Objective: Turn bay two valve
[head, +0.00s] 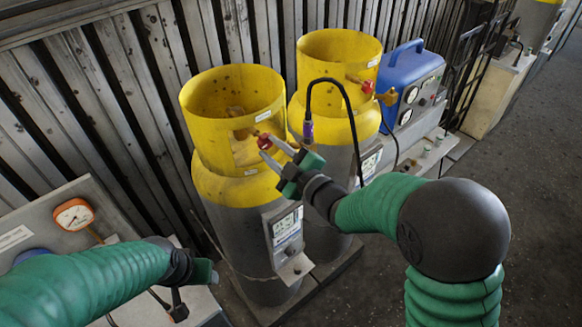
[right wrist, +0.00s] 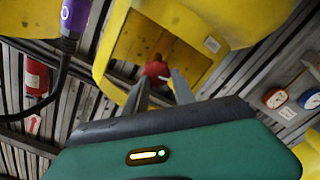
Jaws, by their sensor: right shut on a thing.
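Two grey cylinders with yellow collars stand side by side, the front-left one (head: 212,185) and the one behind it to the right (head: 338,122). A red valve knob (head: 264,141) sits in the collar opening of the front-left cylinder. My right gripper (head: 268,148) reaches it from the right and is shut on it; in the right wrist view the knob (right wrist: 156,71) shows at the fingertips. The rear cylinder has its own red valve knob (head: 367,87) with a brass fitting. My left gripper (head: 202,274) hangs low at left, away from both cylinders; its fingers are unclear.
A black hose with a purple fitting (head: 308,130) arches just beside my right gripper. A blue machine (head: 411,80) stands behind at right. A panel with an orange-rimmed gauge (head: 74,214) is at left. Open floor (head: 540,200) lies to the right.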

